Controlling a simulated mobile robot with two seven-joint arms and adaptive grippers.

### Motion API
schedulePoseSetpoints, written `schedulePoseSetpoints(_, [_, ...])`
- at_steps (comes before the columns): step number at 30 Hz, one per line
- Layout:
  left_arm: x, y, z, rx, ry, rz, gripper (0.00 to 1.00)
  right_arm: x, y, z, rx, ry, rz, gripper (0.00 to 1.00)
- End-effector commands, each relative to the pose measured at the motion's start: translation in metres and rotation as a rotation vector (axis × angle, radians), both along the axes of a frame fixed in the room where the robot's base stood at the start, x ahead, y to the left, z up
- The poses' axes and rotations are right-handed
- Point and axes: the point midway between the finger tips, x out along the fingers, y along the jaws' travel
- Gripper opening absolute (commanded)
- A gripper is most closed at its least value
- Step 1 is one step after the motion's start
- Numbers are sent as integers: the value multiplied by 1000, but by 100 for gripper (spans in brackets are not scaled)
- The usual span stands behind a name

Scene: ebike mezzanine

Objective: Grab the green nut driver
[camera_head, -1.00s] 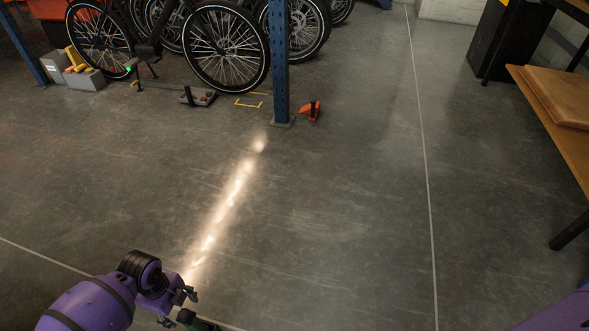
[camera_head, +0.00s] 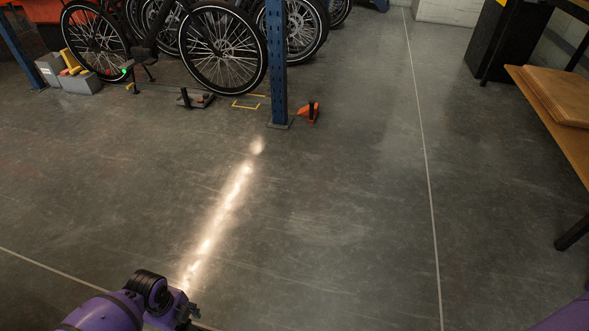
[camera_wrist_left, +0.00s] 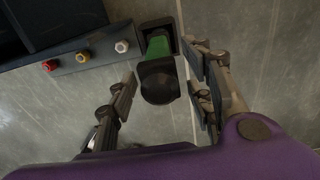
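The green nut driver (camera_wrist_left: 158,48) shows in the left wrist view, a green body with a wide black end toward the camera. Its far end meets a dark square piece, perhaps a holder. My left gripper (camera_wrist_left: 164,80) is open, with its fingers on either side of the nut driver. A gap shows at the left finger; contact on the right side is unclear. In the head view my left gripper (camera_head: 187,316) is at the bottom edge, and the nut driver is not visible there. My right gripper is out of view.
In the head view, a blue post (camera_head: 278,65), bikes and a wooden bench (camera_head: 545,105) surround clear floor.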

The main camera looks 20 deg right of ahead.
Motion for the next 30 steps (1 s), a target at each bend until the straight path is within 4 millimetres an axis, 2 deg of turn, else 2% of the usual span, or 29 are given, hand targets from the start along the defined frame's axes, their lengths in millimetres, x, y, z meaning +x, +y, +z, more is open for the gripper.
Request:
schedulePoseSetpoints(1, [0, 0, 0, 0, 0, 0, 36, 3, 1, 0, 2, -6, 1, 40])
schedulePoseSetpoints(9, [0, 0, 0, 1, 1, 1, 1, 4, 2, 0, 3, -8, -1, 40])
schedulePoseSetpoints(24, [1, 0, 1, -1, -2, 0, 0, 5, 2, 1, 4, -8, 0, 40])
schedulePoseSetpoints(30, [2, 0, 12, -2, -4, 0, 0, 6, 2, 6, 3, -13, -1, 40])
